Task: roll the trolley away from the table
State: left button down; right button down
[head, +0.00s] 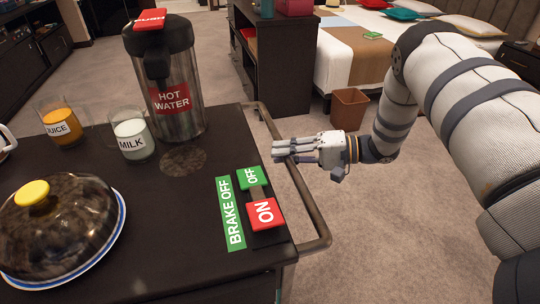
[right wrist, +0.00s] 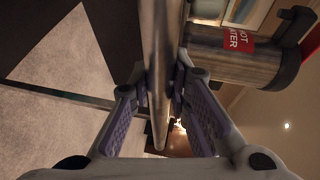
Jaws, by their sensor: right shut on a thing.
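The trolley (head: 165,240) has a dark top and fills the lower left of the head view. Its rail handle (head: 303,192) runs along its right side. My right gripper (head: 288,150) is shut on this rail. In the right wrist view the gripper (right wrist: 165,88) has its fingers on both sides of the rail (right wrist: 158,40). A brake panel on the top has a green "BRAKE OFF" label (head: 231,215), a green OFF block (head: 251,177) and a red ON block (head: 264,214). I see no table clearly, and my left gripper is not in view.
On the trolley stand a hot water flask (head: 177,110), a juice glass (head: 62,128), a milk glass (head: 132,138) and a domed plate (head: 60,225). Beyond are a dark cabinet (head: 285,70), a waste bin (head: 349,108) and a bed (head: 345,55). Carpet right of the trolley is clear.

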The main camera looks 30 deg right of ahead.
jog(key=shift+s+d, duration=0.2)
jog(key=shift+d, duration=0.4)
jog(key=c, duration=1.5)
grip_release()
jog(key=v, duration=1.2)
